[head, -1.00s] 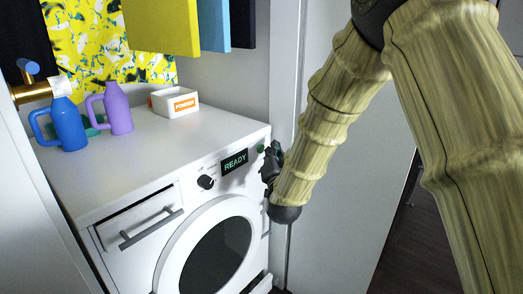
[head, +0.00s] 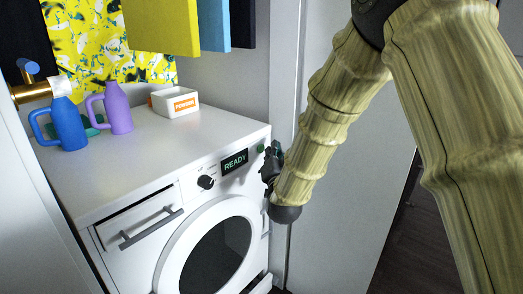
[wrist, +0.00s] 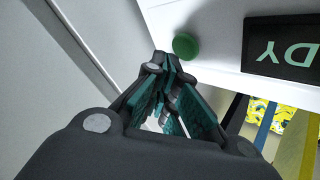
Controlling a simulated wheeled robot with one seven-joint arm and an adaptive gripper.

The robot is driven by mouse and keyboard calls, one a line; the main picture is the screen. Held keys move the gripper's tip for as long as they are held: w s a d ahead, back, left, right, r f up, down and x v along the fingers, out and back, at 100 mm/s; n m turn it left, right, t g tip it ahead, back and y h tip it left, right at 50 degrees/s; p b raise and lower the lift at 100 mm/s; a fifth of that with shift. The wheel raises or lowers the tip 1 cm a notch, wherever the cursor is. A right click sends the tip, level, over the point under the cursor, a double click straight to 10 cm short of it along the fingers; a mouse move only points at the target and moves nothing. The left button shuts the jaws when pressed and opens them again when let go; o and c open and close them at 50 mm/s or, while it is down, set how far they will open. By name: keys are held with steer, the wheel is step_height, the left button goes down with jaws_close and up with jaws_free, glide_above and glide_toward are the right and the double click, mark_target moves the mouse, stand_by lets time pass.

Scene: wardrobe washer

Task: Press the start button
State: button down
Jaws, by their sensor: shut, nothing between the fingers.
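The green start button (wrist: 185,46) is round and sits on the white front panel of the washer (head: 140,170). In the head view the button (head: 261,148) shows just right of the display (head: 235,162), which reads READY. My gripper (head: 270,165) is beside the panel's right end, close to the button. In the wrist view my gripper (wrist: 165,68) is shut and empty, its fingertips slightly left of and below the button in the picture. A small gap appears between the tips and the button; contact cannot be told.
A black knob (head: 206,182) and the round door (head: 215,255) are on the washer front. A drawer with a bar handle (head: 150,228) is at left. On top stand a blue jug (head: 68,125), a purple jug (head: 117,108) and a powder box (head: 176,102). A wall stands right of the washer.

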steer(key=shift+w+a, duration=0.1)
steer(key=shift+a, duration=0.1)
steer(key=shift+w+a, duration=0.1)
steer(key=shift+a, duration=0.1)
steer(key=shift+w+a, duration=0.15)
steer(key=shift+a, duration=0.05)
stand_by(0.9)
steer(key=shift+d, duration=0.15)
steer(key=shift+s+d, duration=0.4)
steer(key=shift+d, duration=0.05)
steer(key=s+d, duration=0.3)
steer(key=d, duration=0.1)
steer(key=shift+s+d, duration=0.3)
steer(key=shift+d, duration=0.1)
stand_by(0.4)
stand_by(0.5)
